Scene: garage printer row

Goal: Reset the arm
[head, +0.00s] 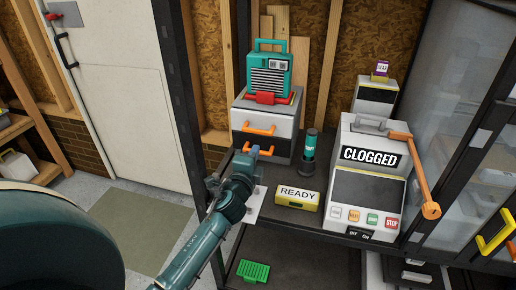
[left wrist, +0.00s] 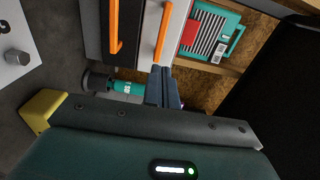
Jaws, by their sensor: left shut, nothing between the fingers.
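My left arm comes up from the bottom of the head view. Its gripper (head: 252,153) is shut and empty, above the left part of the dark shelf, in front of the drawer unit (head: 285,148). In the left wrist view the shut fingers (left wrist: 163,90) point toward the orange drawer handles and the teal canister (left wrist: 128,87); I cannot tell whether they touch anything. A printer marked CLOGGED (head: 360,190) stands to the right, with an orange lever (head: 418,170) on its right side. My right gripper is not in view.
A yellow READY sign (head: 298,194) lies on the shelf near the canister. A teal device (head: 270,72) sits on the drawer unit. A green crate (head: 253,271) lies lower down. A dark upright post (head: 180,90) is left of the shelf. Open floor lies further left.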

